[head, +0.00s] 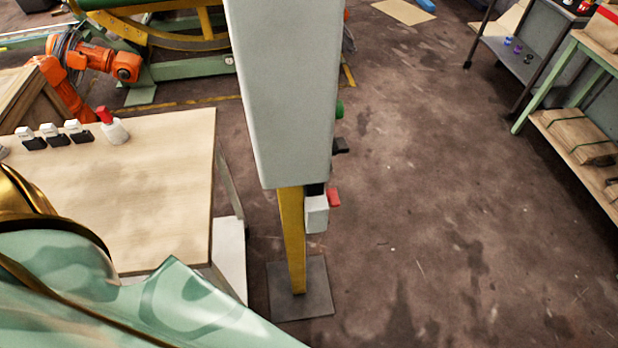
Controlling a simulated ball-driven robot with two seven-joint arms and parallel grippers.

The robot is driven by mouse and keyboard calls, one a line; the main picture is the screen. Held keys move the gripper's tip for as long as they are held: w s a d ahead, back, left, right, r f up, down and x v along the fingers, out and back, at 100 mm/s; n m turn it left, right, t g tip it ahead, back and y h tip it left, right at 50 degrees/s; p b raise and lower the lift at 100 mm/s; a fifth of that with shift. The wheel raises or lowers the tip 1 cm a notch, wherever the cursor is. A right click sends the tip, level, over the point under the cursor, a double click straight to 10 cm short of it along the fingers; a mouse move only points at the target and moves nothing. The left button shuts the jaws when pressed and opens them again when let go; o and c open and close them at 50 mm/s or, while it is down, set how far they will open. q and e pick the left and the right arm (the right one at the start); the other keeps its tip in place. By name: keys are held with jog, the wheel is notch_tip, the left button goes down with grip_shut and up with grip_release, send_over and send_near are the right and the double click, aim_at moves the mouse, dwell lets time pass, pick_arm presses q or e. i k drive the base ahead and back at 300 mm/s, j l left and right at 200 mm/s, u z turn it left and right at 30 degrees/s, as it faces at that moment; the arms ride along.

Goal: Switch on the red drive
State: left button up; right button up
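A tall pale grey cabinet (285,95) stands upright on a yellow post (291,240) in the middle of the head view. A small red part (334,197) sticks out to the right of a light grey box (316,214) just below the cabinet. A green knob (339,110) and a black part (341,146) stick out from the cabinet's right side. The front of these parts is turned away, so any switch position or label is hidden. Neither of my grippers is in view.
A wooden-topped table (150,190) stands left of the cabinet, with a white bottle with a red cap (113,127) and several small black-and-white items (52,135). The post's square foot plate (300,288) lies on the floor. The floor right of the cabinet is open up to a shelf (580,150).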

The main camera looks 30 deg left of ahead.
aim_at(332, 196)
jog(key=i+l+u, duration=0.15)
jog(key=l+u, duration=0.15)
jog(key=u, duration=0.15)
jog(key=i+l+u, duration=0.15)
jog(key=l+u, duration=0.55)
jog(key=u, duration=0.2)
jog(key=l+u, duration=0.45)
jog(key=k, duration=0.3)
jog(key=l+u, duration=0.1)
jog(key=l, duration=0.45)
jog(key=k+l+u, duration=0.1)
jog(key=l, duration=0.45)
